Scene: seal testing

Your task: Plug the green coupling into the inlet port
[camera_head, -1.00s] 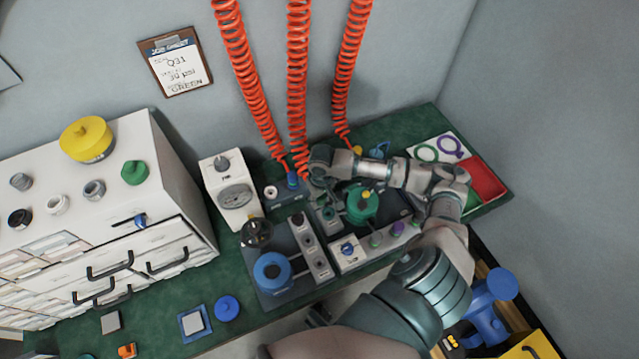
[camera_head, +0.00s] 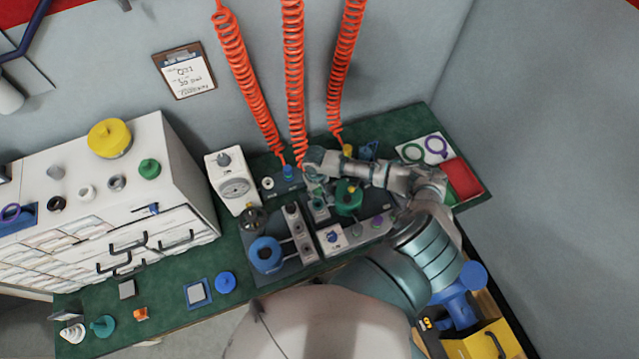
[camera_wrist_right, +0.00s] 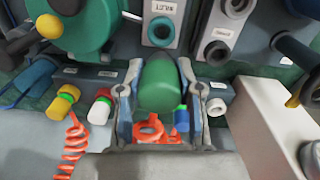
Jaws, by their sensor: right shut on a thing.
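My right gripper (camera_head: 318,198) reaches in from the right over the bench fixture; it also shows in the right wrist view (camera_wrist_right: 163,100). It is shut on the green coupling (camera_wrist_right: 160,82), a rounded green body between the two fingers. An orange coiled hose (camera_wrist_right: 150,130) shows just behind the coupling. In the wrist view a grey block carries a round dark port (camera_wrist_right: 161,31) with an upside-down label that seems to read INLET. The coupling is apart from this port in the picture; the depth between them is unclear. My left gripper is not in view.
Beside the port block stand a green round vessel (camera_wrist_right: 85,30) and a block with several ports (camera_wrist_right: 217,50). A rack holds red (camera_wrist_right: 100,108) and blue-ended couplings. A white gauge box (camera_head: 232,183) stands left of the fixture. Hoses hang above the bench.

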